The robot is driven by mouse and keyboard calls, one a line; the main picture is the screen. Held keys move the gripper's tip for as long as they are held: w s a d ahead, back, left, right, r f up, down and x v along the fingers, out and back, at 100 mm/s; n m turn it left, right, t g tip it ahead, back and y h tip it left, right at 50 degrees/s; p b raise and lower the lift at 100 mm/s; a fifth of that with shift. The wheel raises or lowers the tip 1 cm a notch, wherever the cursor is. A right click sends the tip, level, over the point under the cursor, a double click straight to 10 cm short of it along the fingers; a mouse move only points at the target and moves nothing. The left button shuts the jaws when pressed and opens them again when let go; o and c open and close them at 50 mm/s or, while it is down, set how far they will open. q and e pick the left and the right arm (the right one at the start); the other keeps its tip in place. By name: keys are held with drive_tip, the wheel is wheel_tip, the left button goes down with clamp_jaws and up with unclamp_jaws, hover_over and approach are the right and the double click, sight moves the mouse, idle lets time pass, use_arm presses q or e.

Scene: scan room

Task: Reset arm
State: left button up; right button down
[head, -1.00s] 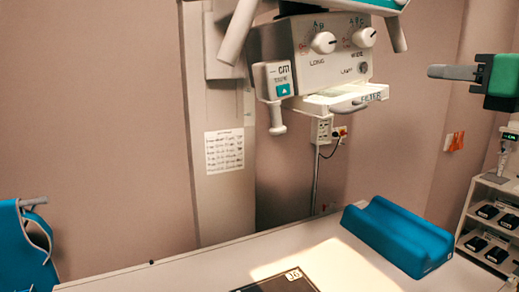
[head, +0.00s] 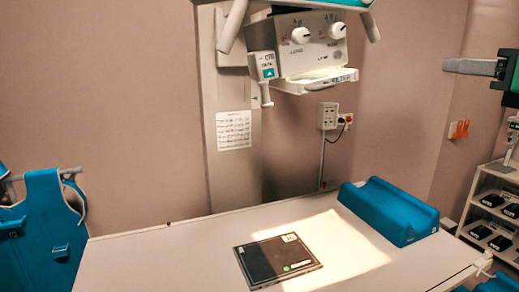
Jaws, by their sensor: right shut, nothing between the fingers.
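My right gripper (head: 448,66) comes in from the upper right edge, its grey fingers closed together and pointing left. Nothing shows between them. It is in free air in front of the wall, right of the X-ray tube head (head: 310,45) and apart from it. Part of its black and green wrist is cut off by the picture edge. My left gripper is not in view. The tube head hangs over the table with two knobs and a hand control (head: 264,76) on its left side.
A blue apron (head: 45,225) hangs at the left. A shelf unit (head: 480,212) with dark items stands at the right. Outlets (head: 328,116) are on the wall.

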drive_tip(key=a+f+n+g+y, duration=0.1)
drive_tip(key=a+f+g+y, duration=0.75)
drive_tip(key=a+y, duration=0.6)
drive_tip(key=w+d+f+m+t+h, duration=0.4)
drive_tip(key=f+m+t+h, duration=0.45)
drive_tip(key=m, duration=0.65)
drive_tip(key=w+d+f+m+t+h, duration=0.2)
drive_tip(key=d+f+m+t+h, duration=0.55)
drive_tip(key=m, duration=0.75)
wheel_tip(320, 180, down, 22)
drive_tip(key=s+d+f+m+g+h, duration=0.1)
drive_tip(key=s+d+m+g+h, duration=0.15)
drive_tip(key=m+g+h, duration=0.65)
drive_tip(key=s+a+f+g+y, duration=0.1)
drive_tip(key=s+a+f+g, duration=0.25)
drive_tip(key=s+f, duration=0.4)
drive_tip(key=s+a+f+m+g+y, duration=0.1)
drive_tip(key=s+a+f+g, duration=0.1)
drive_tip(key=s+f+g, duration=0.4)
drive_tip(key=s+a+f+g+y, duration=0.1)
drive_tip(key=s+a+f+g, duration=0.1)
drive_tip(key=s+f, duration=0.75)
wheel_tip(320, 180, down, 32)
drive_tip(key=s+g, duration=0.1)
drive_tip(key=s+d+f+g, duration=0.1)
drive_tip(key=s+d+f, duration=0.2)
drive_tip(key=s+f, duration=1.4)
drive_tip(key=shift+s+f, duration=0.4)
drive_tip(key=shift+s, duration=0.5)
